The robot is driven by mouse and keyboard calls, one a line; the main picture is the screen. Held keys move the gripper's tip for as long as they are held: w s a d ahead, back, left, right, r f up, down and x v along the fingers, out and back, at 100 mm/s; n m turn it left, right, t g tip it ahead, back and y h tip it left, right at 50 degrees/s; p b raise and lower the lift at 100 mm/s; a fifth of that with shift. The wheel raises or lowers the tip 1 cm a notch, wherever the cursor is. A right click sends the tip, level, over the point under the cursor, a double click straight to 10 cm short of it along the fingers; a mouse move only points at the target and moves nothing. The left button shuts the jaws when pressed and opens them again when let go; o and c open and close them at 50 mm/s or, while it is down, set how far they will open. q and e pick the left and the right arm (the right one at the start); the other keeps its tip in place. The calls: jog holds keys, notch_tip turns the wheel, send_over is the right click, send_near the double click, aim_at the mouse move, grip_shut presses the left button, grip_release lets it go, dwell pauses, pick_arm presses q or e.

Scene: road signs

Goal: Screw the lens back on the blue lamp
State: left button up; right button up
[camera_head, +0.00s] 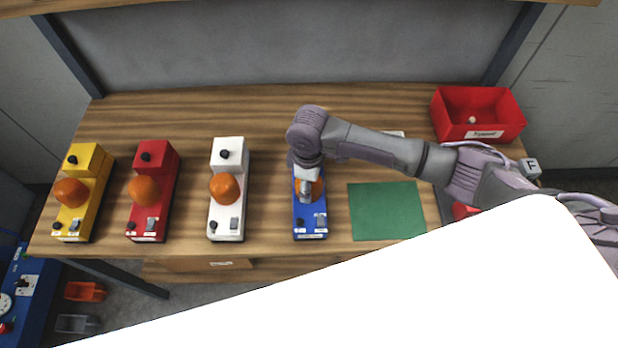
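The blue lamp (311,222) stands on the wooden table, right of the white lamp. An orange lens (318,188) shows on top of the blue lamp, partly hidden by my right gripper (308,192). My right arm comes in from the right, and the gripper points down over the lens. The fingers are too small and covered to tell whether they are shut on the lens. I cannot tell whether the lens sits fully on its base. My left gripper is not in view.
White (228,218), red (150,220) and yellow (74,222) lamps with orange lenses stand to the left. A green mat (386,212) lies right of the blue lamp. A red bin (466,130) stands at the back right. A large white shape covers the lower right.

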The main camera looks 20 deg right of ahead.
jog(key=shift+r+m, duration=0.1)
jog(key=shift+m, duration=0.8)
jog(key=shift+m, duration=0.6)
jog(key=m, duration=0.2)
jog(key=shift+m, duration=0.4)
jog(key=m, duration=0.4)
